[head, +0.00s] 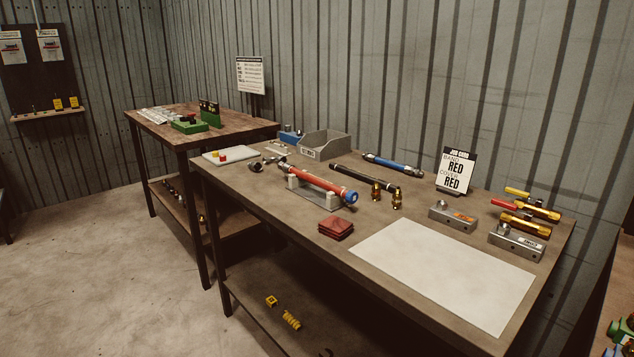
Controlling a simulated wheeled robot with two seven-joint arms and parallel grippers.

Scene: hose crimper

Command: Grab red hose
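A red hose (318,187) rests on a grey stand (305,195) with light uprights on the near workbench (270,202), left of its middle. The hose lies at a slant, with a blue piece (350,197) at its right end and a metal fitting at its left end. A sign (456,170) at the back of the bench shows the word RED twice. Neither of my grippers is in view.
A black hose (349,177) lies just behind the red one, and a blue hose (391,164) farther back. Brass fittings (397,199) stand to the right. A red pad stack (336,227) lies in front. A pale mat (445,272) is bare. Metal blocks (453,217) sit right.

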